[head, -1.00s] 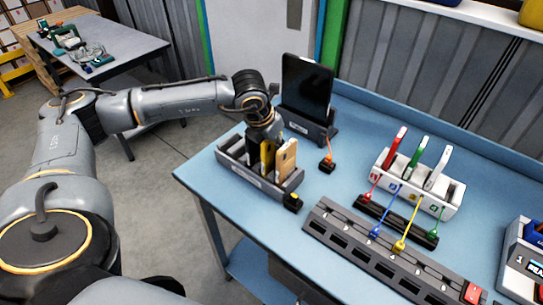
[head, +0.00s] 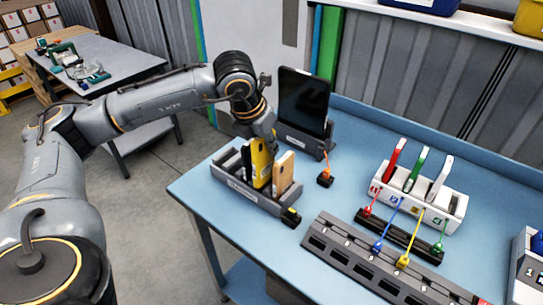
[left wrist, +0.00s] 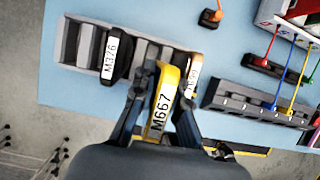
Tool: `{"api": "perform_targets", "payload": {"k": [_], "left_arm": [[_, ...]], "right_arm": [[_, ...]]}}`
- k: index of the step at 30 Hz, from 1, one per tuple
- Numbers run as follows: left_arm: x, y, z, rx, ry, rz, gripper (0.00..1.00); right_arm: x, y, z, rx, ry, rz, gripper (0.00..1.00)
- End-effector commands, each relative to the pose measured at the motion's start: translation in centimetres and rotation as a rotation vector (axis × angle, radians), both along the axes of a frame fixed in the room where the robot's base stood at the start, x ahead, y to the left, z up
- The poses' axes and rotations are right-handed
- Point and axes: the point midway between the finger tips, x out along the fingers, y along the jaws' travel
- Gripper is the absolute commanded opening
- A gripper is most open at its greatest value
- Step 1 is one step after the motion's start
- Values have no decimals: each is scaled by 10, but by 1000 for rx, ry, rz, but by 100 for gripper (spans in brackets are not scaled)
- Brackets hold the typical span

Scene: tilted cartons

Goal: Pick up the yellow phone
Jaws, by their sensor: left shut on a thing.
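The yellow phone (head: 262,163) stands upright at the grey slotted rack (head: 262,198) on the blue bench. It sits higher than the tan phone (head: 284,172) beside it. In the left wrist view the yellow phone (left wrist: 160,108) carries the label M667. My left gripper (head: 268,138) comes down from above. Its two fingers close on the phone's sides, as the left wrist view of the gripper (left wrist: 162,90) shows. Whether the phone's lower end is clear of its slot is hidden. My right gripper is out of view.
A black phone labelled M376 (left wrist: 112,57) stands in the rack, left of the yellow one. A dark tablet on a stand (head: 304,105) is close behind the rack. A white holder with coloured devices (head: 452,207) and a grey socket strip (head: 350,262) are to the right.

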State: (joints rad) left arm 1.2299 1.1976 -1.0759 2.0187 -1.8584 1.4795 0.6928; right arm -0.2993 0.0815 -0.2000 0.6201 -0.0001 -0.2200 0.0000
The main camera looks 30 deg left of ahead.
Motion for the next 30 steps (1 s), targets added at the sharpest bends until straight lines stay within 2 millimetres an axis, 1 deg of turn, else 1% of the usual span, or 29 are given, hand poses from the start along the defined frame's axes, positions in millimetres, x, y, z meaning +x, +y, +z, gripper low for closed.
{"api": "perform_targets", "payload": {"k": [1, 4, 9, 15, 21, 30], "left_arm": [[-7, -1, 8, 2, -8, -1, 0], [-23, -4, 27, 1, -8, -1, 0], [-62, -10, 43, 3, -6, -2, 0], [-95, -16, 59, 2, -4, -1, 0], [-110, -19, 67, 1, -2, -1, 0], [-112, -19, 68, 0, -1, 1, 0]], "right_arm": [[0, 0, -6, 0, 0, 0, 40], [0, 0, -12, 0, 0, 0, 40], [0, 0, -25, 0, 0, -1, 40], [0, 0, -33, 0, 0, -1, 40], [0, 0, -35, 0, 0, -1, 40], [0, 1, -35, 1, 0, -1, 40]]}}
